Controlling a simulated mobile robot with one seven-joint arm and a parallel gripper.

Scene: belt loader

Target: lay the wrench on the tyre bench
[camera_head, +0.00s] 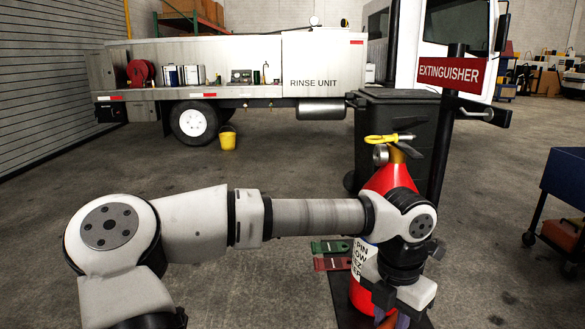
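My arm reaches across the lower half of the head view from left to right. My gripper (398,312) hangs down at the bottom edge, in front of the lower part of a red fire extinguisher. Its fingertips are cut off or hidden, so I cannot see whether it is open or holds anything. A small orange-brown patch shows beside it, too little to identify. I cannot make out a wrench in this view. I see nothing I can identify as the tyre bench.
The red extinguisher (388,181) stands behind my wrist, by an EXTINGUISHER sign (452,74) and a dark bin (395,125). Green (330,247) and red (332,264) pieces lie on the floor. A blue wheeled cart (567,178) is right.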

